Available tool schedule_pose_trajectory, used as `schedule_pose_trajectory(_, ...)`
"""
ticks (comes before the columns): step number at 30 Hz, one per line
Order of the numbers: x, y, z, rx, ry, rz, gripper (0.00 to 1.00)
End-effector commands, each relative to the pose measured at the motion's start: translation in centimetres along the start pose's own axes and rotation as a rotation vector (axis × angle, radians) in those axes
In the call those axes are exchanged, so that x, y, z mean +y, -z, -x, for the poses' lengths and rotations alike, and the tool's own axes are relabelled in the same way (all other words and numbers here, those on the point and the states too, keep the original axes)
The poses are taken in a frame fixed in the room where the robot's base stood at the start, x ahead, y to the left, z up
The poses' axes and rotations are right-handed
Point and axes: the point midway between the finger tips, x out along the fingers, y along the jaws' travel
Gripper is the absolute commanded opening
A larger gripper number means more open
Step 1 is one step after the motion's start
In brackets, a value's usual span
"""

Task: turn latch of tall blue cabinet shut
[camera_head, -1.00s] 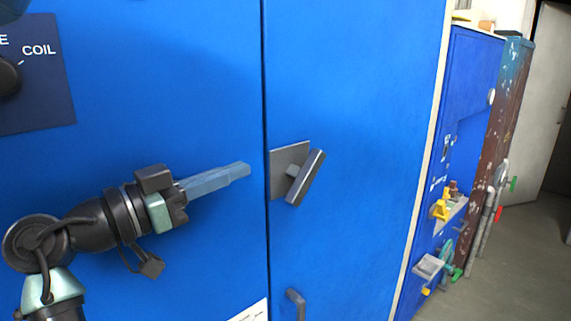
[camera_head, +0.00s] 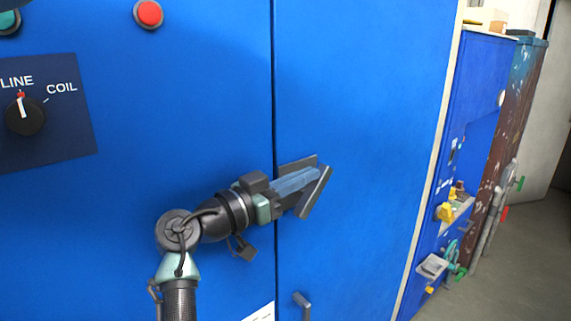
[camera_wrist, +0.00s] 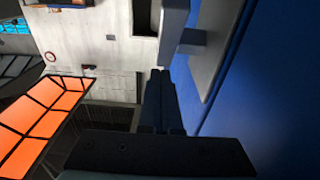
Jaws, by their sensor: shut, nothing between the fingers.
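The tall blue cabinet (camera_head: 370,110) fills most of the head view, with a vertical seam between its two doors. The latch (camera_head: 315,192) is a grey tilted bar on a square plate, on the right door just beside the seam. It also shows large at the upper middle of the wrist view (camera_wrist: 172,30). My gripper (camera_head: 318,173) is shut and empty. Its fingers overlap the latch plate in the head view, with the tips close to the bar. I cannot tell whether they touch it.
A knob panel (camera_head: 85,130) and a red button (camera_head: 148,13) are on the left door. A small door handle (camera_head: 302,304) sits below the latch. A lower blue machine with yellow fittings (camera_head: 445,212) stands at the right. The floor (camera_head: 510,270) there is clear.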

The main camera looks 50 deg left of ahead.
Motion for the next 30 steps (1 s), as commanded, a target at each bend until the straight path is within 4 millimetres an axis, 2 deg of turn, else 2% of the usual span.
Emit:
schedule_pose_trajectory(7, -0.02, -0.77, -0.6, -0.001, 0.001, 0.0, 0.0)
schedule_pose_trajectory(30, -0.01, -0.42, -0.88, -0.077, 0.001, -0.001, 0.0)
